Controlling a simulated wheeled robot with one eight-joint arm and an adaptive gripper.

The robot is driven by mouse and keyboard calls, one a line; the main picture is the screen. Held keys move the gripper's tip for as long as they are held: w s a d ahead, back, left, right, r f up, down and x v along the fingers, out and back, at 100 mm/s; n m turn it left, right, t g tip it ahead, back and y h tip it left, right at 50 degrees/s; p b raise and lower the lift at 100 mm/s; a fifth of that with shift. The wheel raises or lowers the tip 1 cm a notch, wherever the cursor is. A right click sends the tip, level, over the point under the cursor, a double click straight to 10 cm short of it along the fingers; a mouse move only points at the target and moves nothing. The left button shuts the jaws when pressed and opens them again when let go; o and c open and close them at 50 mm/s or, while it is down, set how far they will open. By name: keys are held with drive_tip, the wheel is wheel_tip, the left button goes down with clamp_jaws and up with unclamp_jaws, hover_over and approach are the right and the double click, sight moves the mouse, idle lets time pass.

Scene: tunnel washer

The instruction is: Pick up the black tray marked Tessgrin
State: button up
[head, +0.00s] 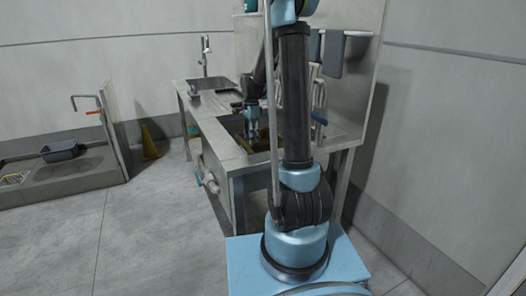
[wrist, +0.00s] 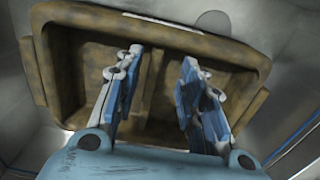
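In the wrist view a tray with a mottled brown-olive rim (wrist: 215,47) and a divided hollow inside lies below my gripper (wrist: 163,58). A small pale label (wrist: 150,18) with dark marks is on its far rim; I cannot read it. My gripper is open, its two fingers apart over the hollow with nothing seen between them. I cannot tell whether the fingertips touch the tray.
The steel sink counter (head: 222,140) surrounds the basin, with a tap (head: 205,55) at its far end. A wall panel with hanging items (head: 333,52) stands close on the right. A yellow cone (head: 149,142) stands on the floor behind. The floor at left is clear.

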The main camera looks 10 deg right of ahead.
sight(263, 147)
drive_tip(key=shift+s+d+f, duration=0.1)
drive_tip(key=shift+d+f, duration=0.05)
drive_tip(key=shift+f, duration=1.15)
drive_tip(key=shift+d+f, duration=0.15)
drive_tip(key=shift+f, duration=1.1)
clamp_jaws()
